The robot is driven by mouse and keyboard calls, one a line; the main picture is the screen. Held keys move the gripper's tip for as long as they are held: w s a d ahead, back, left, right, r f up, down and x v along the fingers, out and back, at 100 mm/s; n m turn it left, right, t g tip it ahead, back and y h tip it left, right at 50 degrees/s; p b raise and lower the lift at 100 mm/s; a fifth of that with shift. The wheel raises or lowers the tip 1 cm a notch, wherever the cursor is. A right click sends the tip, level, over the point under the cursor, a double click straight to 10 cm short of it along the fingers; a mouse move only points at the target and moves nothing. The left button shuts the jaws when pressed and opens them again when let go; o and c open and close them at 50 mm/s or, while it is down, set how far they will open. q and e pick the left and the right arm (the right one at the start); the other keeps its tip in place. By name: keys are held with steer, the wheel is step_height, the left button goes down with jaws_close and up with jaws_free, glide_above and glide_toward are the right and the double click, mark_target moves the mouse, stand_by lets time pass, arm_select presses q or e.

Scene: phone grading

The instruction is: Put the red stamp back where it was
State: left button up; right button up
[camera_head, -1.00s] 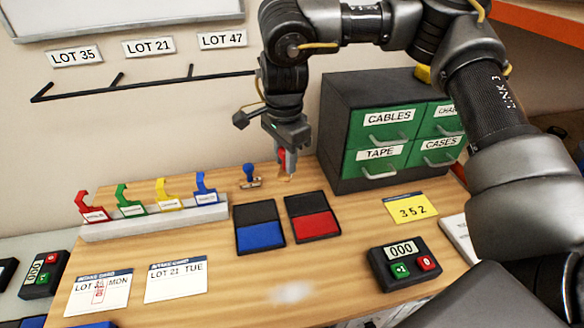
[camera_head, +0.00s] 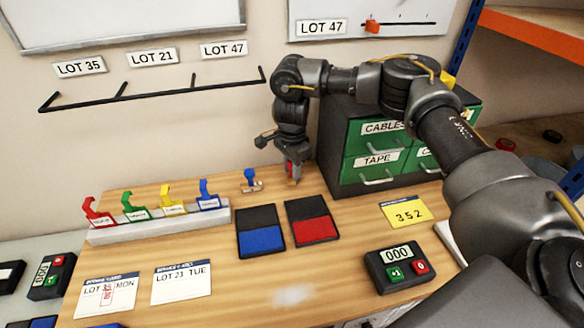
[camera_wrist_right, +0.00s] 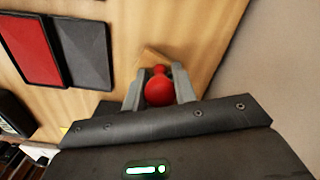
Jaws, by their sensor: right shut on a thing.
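My right gripper (camera_head: 293,178) is low at the back of the wooden table, right of the blue stamp and left of the green drawer cabinet. It is shut on the red stamp (camera_wrist_right: 159,91), whose round red knob shows between the fingers in the right wrist view. A tan wooden piece (camera_wrist_right: 152,54) shows just beyond the knob. I cannot tell whether the stamp touches the table. The blue stamp (camera_head: 250,178) stands upright on a small base. The red ink pad (camera_head: 315,231) and blue ink pad (camera_head: 261,241) lie open in front. My left gripper is out of view.
The drawer cabinet (camera_head: 376,163) stands close to the right of the gripper. A rack (camera_head: 160,230) with several coloured clips is at left. Two cards (camera_head: 182,284), a counter (camera_head: 396,266) and a yellow 352 card (camera_head: 404,212) lie in front. The wall is close behind.

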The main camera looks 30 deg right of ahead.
steer(key=shift+f, duration=0.45)
steer(key=shift+f, duration=0.2)
steer(key=o, duration=0.8)
steer(key=shift+r, duration=0.1)
step_height(320, 180, up, 12)
steer(key=shift+r+b, duration=0.15)
steer(key=shift+b, duration=0.45)
